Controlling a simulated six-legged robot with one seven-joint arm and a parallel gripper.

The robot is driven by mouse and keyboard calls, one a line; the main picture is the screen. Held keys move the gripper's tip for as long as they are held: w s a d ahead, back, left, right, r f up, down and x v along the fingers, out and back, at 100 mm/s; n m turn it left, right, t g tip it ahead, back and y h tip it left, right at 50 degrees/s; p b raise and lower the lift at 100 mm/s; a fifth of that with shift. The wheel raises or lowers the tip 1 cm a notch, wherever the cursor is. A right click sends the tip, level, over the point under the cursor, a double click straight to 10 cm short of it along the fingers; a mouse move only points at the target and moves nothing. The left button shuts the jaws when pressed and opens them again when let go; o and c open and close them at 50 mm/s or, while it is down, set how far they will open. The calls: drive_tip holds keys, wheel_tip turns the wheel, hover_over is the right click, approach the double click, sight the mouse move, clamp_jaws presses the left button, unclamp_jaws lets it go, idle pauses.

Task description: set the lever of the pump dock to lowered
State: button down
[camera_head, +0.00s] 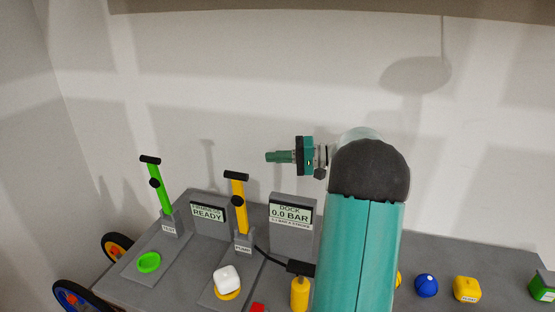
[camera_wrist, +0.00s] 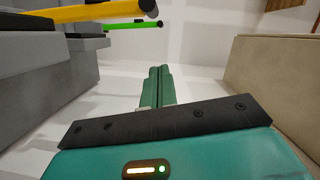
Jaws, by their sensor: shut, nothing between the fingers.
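The yellow lever (camera_head: 241,208) stands raised, tilted slightly left, with a black crossbar on top. Its grey base carries a label that seems to read PUMP. The grey dock panel (camera_head: 292,211) beside it reads DOCK 0.0 BAR. The yellow lever also crosses the top left of the wrist view (camera_wrist: 95,12). My gripper (camera_head: 267,156) is shut and empty, pointing left, above and right of the lever's crossbar in the picture, apart from it. The closed fingers also show in the wrist view (camera_wrist: 160,72).
A green lever (camera_head: 161,187) stands raised at the left by a panel reading READY (camera_head: 208,213). A white block (camera_head: 227,279) sits on a yellow ring. A green ring (camera_head: 149,262), yellow bottle (camera_head: 299,294), blue ball (camera_head: 426,285) and yellow block (camera_head: 467,289) stand on the grey top.

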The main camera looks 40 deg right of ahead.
drive_tip(key=w+a+f, duration=0.1)
drive_tip(key=w+a, duration=0.1)
drive_tip(key=a, duration=0.6)
drive_tip(key=shift+w+f, duration=0.25)
drive_tip(key=shift+w, duration=0.1)
drive_tip(key=shift+a, duration=0.1)
